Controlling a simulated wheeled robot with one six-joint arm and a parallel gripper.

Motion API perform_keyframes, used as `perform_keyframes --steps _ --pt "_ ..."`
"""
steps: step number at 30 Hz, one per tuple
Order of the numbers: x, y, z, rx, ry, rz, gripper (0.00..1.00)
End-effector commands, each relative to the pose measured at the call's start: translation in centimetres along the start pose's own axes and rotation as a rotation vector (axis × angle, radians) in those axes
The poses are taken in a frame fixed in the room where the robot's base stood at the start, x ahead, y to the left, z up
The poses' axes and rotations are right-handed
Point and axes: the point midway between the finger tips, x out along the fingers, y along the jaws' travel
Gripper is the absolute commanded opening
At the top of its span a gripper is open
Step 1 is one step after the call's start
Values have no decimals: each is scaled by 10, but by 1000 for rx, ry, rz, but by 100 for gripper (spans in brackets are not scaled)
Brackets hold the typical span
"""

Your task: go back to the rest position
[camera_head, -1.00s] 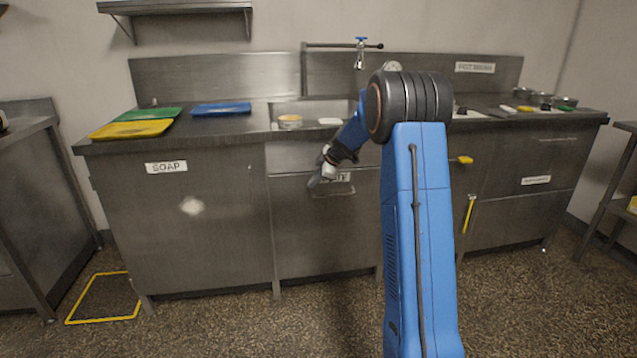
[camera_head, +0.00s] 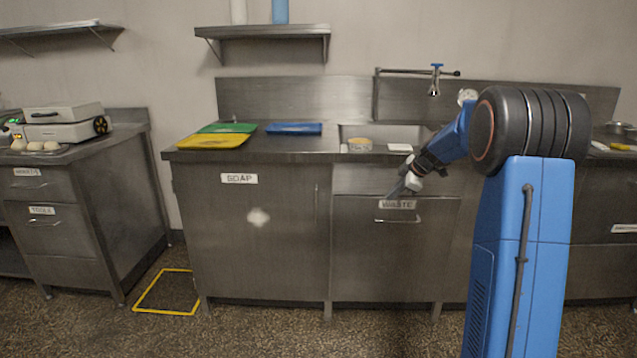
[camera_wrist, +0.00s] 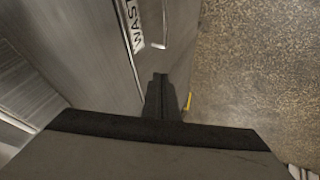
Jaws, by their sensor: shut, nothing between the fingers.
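My gripper (camera_head: 398,189) hangs in front of the sink counter, just above the drawer front labelled WASTE (camera_head: 398,204). It is shut and empty, its fingers pointing down and to the left. In the wrist view the closed fingers (camera_wrist: 160,95) show as one dark shape beside the WASTE label (camera_wrist: 131,25) and its handle. I cannot tell whether the fingertips touch the drawer front. My blue arm stands at the right and hides part of the counter.
A side counter with a waffle-iron-like appliance (camera_head: 65,122) stands left. A yellow floor frame (camera_head: 166,311) lies below. The foreground floor looks clear.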

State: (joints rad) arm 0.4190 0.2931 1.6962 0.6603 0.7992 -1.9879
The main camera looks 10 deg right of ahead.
Motion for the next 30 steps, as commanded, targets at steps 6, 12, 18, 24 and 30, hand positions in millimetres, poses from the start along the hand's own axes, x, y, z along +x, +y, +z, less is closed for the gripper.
perform_keyframes --steps 6,12,18,24,30 --pt "-18 -21 -21 45 -7 -12 0" --pt "-57 -77 -60 163 -34 -40 0" --pt "-95 -139 -90 294 -69 -59 0" --pt "-130 -204 -108 422 -112 -67 0" --pt "-160 -270 -116 554 -155 -62 0"
